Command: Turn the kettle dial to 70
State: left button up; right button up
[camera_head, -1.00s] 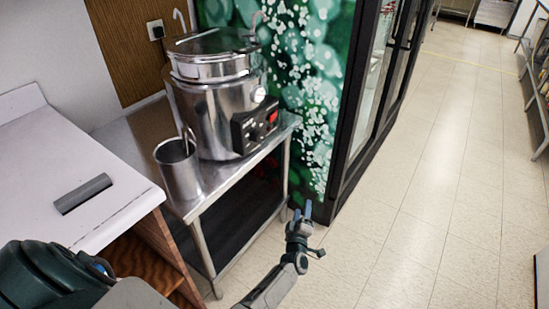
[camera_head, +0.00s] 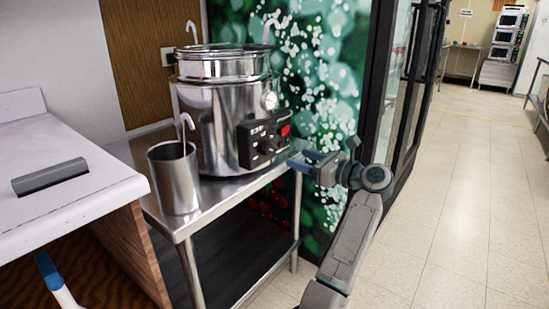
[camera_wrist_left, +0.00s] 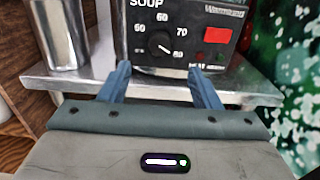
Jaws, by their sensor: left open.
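The steel soup kettle (camera_head: 212,125) stands on a metal side table. Its black control panel (camera_head: 262,140) carries a red display and the round black dial (camera_head: 266,148). In the left wrist view the dial (camera_wrist_left: 159,42) shows close up, with numbers around it. Its white pointer line slants down to the right, toward the 80 mark. My left gripper (camera_head: 304,160) is open and empty, just right of the panel in the head view. Its two blue fingers (camera_wrist_left: 160,84) stand apart below the dial, not touching it. My right gripper is not in view.
A steel cylinder (camera_head: 175,180) with a ladle handle stands left of the kettle on the metal table (camera_head: 212,190). A white counter (camera_head: 60,170) holding a grey bar (camera_head: 50,176) is at the left. Open floor (camera_head: 450,190) lies to the right.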

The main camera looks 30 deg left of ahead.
aim_at(270, 148)
pick_arm(q)
jog(key=a, duration=0.9)
jog(key=shift+w+a+b, duration=0.3)
jog(key=shift+w+a, duration=0.1)
jog(key=c, duration=1)
